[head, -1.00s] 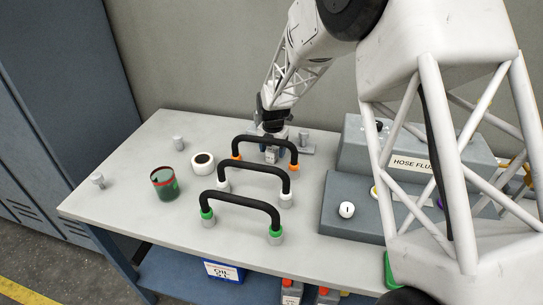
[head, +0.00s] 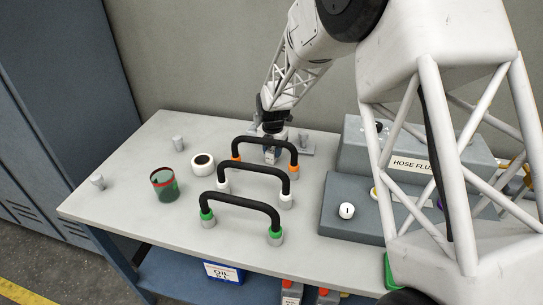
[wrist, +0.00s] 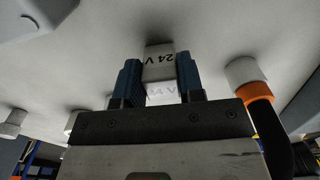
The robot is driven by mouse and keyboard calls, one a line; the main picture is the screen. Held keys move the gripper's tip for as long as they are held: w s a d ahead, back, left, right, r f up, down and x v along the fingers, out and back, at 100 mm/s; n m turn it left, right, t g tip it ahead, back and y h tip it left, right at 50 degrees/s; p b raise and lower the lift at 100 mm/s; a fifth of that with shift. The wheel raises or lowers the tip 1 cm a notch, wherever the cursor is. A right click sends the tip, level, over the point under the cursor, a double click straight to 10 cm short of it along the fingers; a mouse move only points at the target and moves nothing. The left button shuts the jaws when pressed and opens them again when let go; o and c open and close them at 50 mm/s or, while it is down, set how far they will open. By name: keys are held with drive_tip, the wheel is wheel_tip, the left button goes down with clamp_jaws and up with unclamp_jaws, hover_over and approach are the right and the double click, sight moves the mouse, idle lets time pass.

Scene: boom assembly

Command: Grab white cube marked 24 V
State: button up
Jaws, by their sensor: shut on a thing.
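In the wrist view the white cube (wrist: 159,62) marked "24 V" sits between the two blue fingers of my gripper (wrist: 158,72), which are shut on its sides. The marking shows on two of its faces. In the head view my gripper (head: 271,152) points down at the back of the bench, behind the black hose with orange ends (head: 265,140). The cube cannot be made out clearly there, and whether it touches the bench top is unclear.
Black hoses with white ends (head: 255,168) and green ends (head: 240,197) arch up in front. A white ring (head: 203,164) and a green cup with red rim (head: 166,184) stand left. A grey stepped box (head: 350,190) is right.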

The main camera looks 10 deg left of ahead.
sight(273, 149)
drive_tip(key=shift+r, duration=5)
